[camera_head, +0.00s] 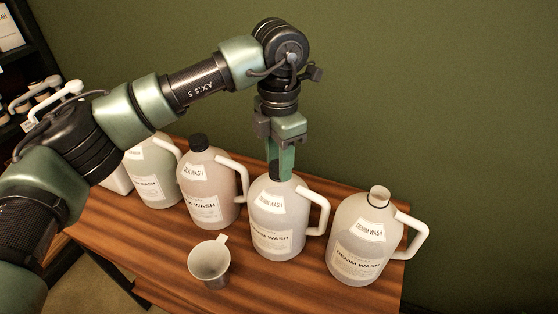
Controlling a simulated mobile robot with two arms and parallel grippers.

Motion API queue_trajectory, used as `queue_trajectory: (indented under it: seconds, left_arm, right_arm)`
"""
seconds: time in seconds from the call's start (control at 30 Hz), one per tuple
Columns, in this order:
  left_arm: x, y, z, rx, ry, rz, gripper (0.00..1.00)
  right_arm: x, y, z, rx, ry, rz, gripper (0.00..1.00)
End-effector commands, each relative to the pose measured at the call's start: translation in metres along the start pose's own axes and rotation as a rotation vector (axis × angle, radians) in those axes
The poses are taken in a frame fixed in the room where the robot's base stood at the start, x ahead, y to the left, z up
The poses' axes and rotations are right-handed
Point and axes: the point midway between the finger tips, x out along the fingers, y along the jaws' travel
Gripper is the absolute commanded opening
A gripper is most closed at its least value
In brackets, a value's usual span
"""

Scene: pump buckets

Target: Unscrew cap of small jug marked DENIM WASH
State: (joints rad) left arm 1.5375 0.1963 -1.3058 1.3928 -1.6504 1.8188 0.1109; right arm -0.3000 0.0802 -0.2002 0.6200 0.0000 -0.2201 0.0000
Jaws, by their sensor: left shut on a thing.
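Two jugs carry DENIM WASH labels. One denim wash jug (278,222) stands in the middle of the table, with a white handle on its right. My left gripper (279,172) comes down from above and is shut on the dark cap (280,178) at the top of this jug, which is mostly hidden by the fingers. The other denim wash jug (362,240) stands at the right with its neck open and no cap on it. My right gripper is not in view.
A silk wash jug (209,187) with a black cap stands left of the middle jug, and another jug (151,176) is farther left. A metal measuring cup (210,262) stands in front. The wooden table (180,265) is clear at the front left. A dark shelf is at the far left.

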Motion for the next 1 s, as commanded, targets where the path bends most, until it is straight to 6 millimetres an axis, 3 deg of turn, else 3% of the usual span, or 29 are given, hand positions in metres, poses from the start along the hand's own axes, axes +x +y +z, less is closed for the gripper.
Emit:
queue_trajectory:
  seconds: [0.7,1.0]
  left_arm:
    - [0.002,0.0,0.0,-1.031,-0.001,0.0,0.0]
    - [-0.001,0.0,0.0,-1.183,0.0,0.001,0.0]
  right_arm:
    - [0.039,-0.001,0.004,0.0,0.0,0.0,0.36]
    - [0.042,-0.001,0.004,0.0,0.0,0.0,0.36]
